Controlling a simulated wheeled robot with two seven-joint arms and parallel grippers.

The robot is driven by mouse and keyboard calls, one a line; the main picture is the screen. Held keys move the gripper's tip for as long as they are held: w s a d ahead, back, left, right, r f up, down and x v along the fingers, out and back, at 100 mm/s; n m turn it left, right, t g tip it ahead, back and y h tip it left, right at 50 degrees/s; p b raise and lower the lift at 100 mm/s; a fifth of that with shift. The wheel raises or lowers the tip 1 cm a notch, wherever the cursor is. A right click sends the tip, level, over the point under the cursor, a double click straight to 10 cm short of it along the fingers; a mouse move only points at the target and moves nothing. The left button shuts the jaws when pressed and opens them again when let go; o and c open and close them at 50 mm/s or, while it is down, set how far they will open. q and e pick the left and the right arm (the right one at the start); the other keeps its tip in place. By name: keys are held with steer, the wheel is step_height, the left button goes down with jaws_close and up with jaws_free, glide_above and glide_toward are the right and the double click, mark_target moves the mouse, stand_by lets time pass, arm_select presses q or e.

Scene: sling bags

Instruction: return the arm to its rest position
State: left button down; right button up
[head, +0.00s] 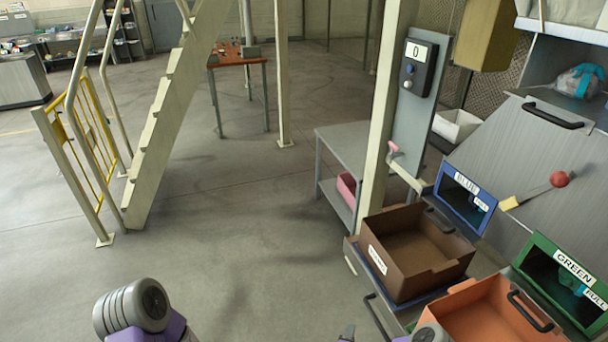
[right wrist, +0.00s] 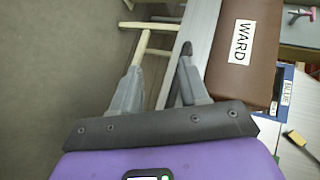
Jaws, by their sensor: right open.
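My right gripper (right wrist: 161,62) is open in the right wrist view, its two grey fingers apart with nothing between them. The gripper is beside the brown bin (head: 378,232), which carries a white label reading WARD in the right wrist view (right wrist: 220,75). A grey and purple part of my own arm shows at the bottom left of the head view. My left gripper is not in view.
An orange bin (head: 480,318) stands at the lower right. Behind the bins are a blue-framed opening (head: 462,203) labelled BLUE and a green-framed one (head: 562,280) labelled GREEN and FULL. A cream post (head: 378,120) stands behind the brown bin. Open floor (head: 240,240) lies left.

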steer(key=s+a+r+n+g+y, duration=0.2)
steer(key=s+n+g, duration=0.4)
steer(key=s+n, duration=0.3)
steer(key=s+a+r+n+g+y, duration=0.2)
steer(key=s+a+n+g+y, duration=0.2)
steer(key=s+n, duration=0.5)
steer(key=s+g+y, duration=0.2)
steer(key=s+y, duration=0.1)
steer(key=s, duration=0.3)
steer(key=shift+s+r, duration=0.25)
steer(key=shift+r, duration=0.15)
